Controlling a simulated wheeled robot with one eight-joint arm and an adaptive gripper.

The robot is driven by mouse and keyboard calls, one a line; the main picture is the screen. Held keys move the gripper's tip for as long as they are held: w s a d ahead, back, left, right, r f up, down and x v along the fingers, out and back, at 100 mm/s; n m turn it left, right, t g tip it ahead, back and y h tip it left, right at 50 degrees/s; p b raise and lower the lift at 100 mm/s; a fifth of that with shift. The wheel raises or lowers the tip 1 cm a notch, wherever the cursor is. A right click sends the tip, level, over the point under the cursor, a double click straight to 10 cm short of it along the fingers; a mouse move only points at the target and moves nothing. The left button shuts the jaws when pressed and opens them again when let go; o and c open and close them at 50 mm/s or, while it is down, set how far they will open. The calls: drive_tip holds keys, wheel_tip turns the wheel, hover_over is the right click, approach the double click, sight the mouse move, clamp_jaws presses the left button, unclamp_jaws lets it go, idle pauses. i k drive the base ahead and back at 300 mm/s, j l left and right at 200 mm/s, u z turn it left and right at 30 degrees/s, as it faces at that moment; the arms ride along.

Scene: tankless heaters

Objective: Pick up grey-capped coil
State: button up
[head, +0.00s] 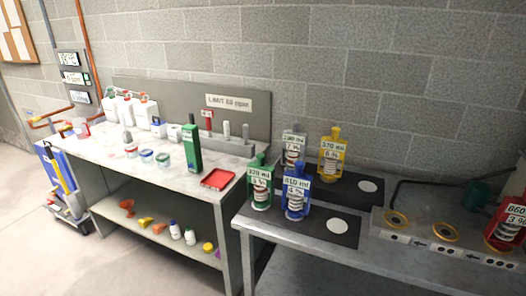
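The grey-capped coil (293,147) stands upright in a grey frame at the back left of the dark mat on the right-hand bench. It bears a white label, too small to read surely. A green-framed coil (260,182) and a blue-framed coil (296,192) stand in front of it and cover its lower part. A yellow-framed coil (331,155) stands to its right, a small gap apart. My gripper is not in this view.
The right-hand bench (290,236) has mats with white discs (367,186). A red coil (509,224) and brass rings (445,232) are at the right. The left bench (97,149) holds bottles, a green box (191,148) and a red tray (217,179). A block wall stands close behind.

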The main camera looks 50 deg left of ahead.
sight(294, 140)
drive_tip(key=u, duration=1.6)
